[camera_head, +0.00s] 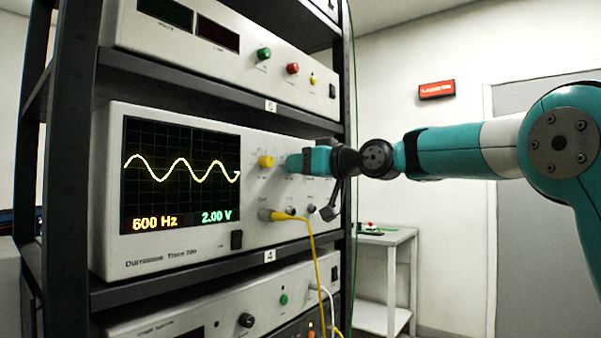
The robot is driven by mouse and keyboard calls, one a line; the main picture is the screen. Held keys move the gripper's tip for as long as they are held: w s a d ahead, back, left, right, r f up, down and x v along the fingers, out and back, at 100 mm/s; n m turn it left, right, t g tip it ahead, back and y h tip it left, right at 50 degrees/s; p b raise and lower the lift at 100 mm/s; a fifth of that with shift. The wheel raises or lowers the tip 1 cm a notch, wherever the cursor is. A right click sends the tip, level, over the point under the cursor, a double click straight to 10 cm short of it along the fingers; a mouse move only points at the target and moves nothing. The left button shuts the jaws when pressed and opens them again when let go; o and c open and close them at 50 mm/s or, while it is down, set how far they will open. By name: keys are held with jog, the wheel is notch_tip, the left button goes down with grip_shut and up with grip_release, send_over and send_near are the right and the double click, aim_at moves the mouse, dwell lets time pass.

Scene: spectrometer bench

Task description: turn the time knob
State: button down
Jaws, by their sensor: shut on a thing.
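The oscilloscope (180,261) stands on the middle shelf of the rack. A yellow knob (266,161) is to the right of the screen and is free of my gripper. My gripper (291,163) reaches in from the right and is shut on the knob just right of the yellow one, taken as the time knob. My fingers mostly hide this knob, and its label is too small to read.
A yellow cable (312,252) is plugged in below the knobs and hangs down in front of the panel. The dark rack post (348,110) stands close by my wrist. Other instruments fill the shelves above and below. A small white table (390,240) stands behind.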

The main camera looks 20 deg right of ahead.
jog(key=shift+f, duration=0.1)
dwell(0.4)
jog(key=c, duration=1)
grip_release()
jog(key=shift+o, duration=0.2)
jog(key=b+v, duration=0.3)
jog(key=v, duration=1.4)
jog(key=shift+d, duration=0.15)
